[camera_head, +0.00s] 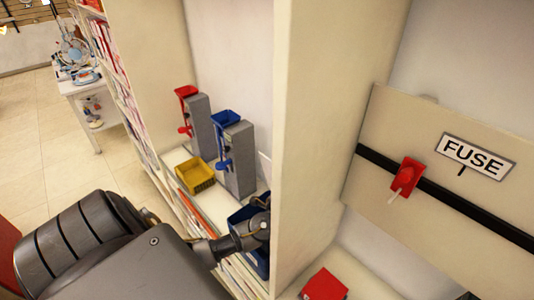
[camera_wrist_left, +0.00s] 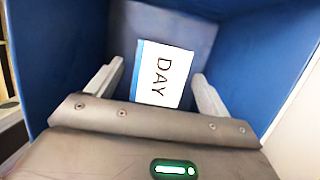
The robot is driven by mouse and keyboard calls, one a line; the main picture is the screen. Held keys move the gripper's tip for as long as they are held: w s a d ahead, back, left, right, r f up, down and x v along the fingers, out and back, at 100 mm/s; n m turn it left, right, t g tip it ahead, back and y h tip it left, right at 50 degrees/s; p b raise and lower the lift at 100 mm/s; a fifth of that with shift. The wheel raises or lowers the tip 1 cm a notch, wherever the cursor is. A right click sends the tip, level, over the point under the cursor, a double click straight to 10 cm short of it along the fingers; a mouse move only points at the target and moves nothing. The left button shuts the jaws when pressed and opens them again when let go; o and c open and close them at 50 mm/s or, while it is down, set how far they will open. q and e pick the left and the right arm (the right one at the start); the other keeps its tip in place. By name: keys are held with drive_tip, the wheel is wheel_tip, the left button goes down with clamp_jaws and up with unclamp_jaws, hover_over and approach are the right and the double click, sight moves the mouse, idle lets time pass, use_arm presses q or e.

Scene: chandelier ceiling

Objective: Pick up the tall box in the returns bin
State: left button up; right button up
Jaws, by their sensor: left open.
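A white box (camera_wrist_left: 164,73) with a blue edge and the word DAY lies inside the blue bin (camera_wrist_left: 60,50) in the left wrist view. My left gripper (camera_wrist_left: 158,69) is open, with one finger on each side of the box and gaps visible. I cannot tell whether the fingers reach down to the box's depth. In the head view, my left arm reaches into the blue bin (camera_head: 238,214) on the shelf beside a cream panel. The box and my left fingertips are hidden there. My right gripper is not in view.
A yellow bin (camera_head: 195,176) sits behind the blue bin, beside grey dispensers with a blue tray (camera_head: 226,118) and a red tray (camera_head: 186,91). A cream upright panel (camera_head: 315,150) stands close right of my arm. A FUSE panel (camera_head: 440,180) and red box (camera_head: 324,285) are farther right.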

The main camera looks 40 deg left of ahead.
use_arm(q)
drive_tip(key=shift+s+f+p, duration=0.1)
drive_tip(key=shift+f+p, duration=0.2)
drive_tip(key=shift+f, duration=0.1)
drive_tip(key=p+x, duration=0.1)
drive_tip(key=x, duration=0.2)
drive_tip(key=shift+f, duration=0.25)
drive_tip(key=shift+a+f, duration=0.1)
drive_tip(key=shift+f, duration=0.3)
drive_tip(key=c, duration=1.1)
drive_tip(key=shift+r, duration=0.1)
